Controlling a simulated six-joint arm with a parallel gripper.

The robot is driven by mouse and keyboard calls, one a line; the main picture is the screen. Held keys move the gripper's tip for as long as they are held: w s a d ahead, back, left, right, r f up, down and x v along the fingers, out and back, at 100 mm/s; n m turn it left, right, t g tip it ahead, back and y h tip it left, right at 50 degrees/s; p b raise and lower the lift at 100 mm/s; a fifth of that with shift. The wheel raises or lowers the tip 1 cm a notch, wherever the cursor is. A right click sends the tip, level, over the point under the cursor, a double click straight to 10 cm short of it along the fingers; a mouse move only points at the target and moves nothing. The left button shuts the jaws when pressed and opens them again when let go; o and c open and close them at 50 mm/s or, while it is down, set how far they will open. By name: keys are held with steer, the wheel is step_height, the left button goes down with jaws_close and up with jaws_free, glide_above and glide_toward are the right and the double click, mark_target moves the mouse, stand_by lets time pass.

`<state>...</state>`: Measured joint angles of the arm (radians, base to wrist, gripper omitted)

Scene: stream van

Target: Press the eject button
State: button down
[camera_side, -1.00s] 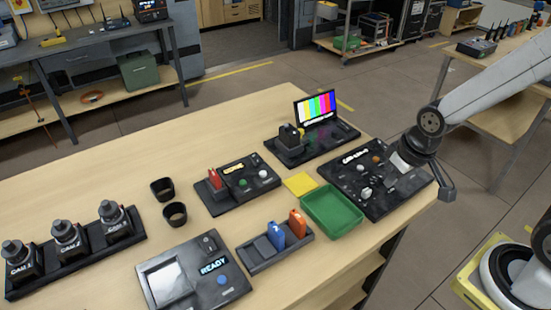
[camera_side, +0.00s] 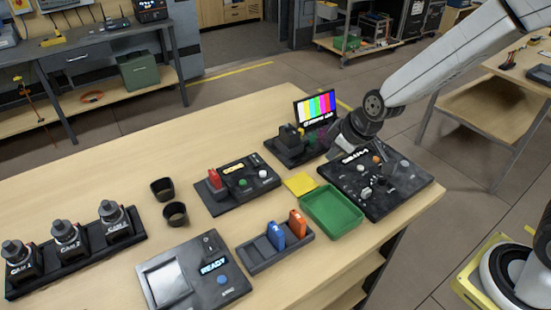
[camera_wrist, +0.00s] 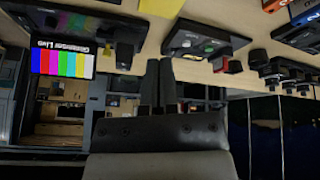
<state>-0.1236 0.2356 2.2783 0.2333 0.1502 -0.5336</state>
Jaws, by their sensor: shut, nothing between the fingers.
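A dark device with a lit READY screen (camera_side: 213,265) lies at the near edge of the table in the side view. It has a blue round button (camera_side: 222,280) and a pale square panel (camera_side: 171,283). Its small lettering is unreadable, so I cannot tell if this is the eject button. Another panel (camera_side: 237,187) carries a red lever, a green button (camera_side: 242,183) and a white button; it also shows in the wrist view (camera_wrist: 205,43). My gripper (camera_wrist: 159,65) is shut and empty, above the table near the colour-bar monitor (camera_side: 315,107); its fingertips are unclear in the side view.
A control panel with knobs (camera_side: 383,183), a green tray (camera_side: 332,213) and a yellow pad (camera_side: 300,184) sit at the right. A rack (camera_side: 268,254) holds blue and orange cards. Two black cups (camera_side: 175,214) and a row of cameras (camera_side: 68,239) stand left. The table's back left is clear.

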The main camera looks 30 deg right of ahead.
mark_target(266, 174)
steer(key=w+a+n+t+y, duration=0.1)
steer(key=w+a+n+t, duration=0.2)
steer(key=w+a+n, duration=0.3)
steer(key=w+a, duration=0.3)
steer(key=w, duration=0.4)
steer(key=shift+w+a+t, duration=0.25)
steer(key=shift+a+t, duration=0.05)
steer(key=shift+f, duration=0.15)
steer(key=shift+f, duration=4.25)
steer(key=shift+f, duration=0.85)
steer(key=shift+r, duration=0.8)
steer(key=shift+r, duration=0.15)
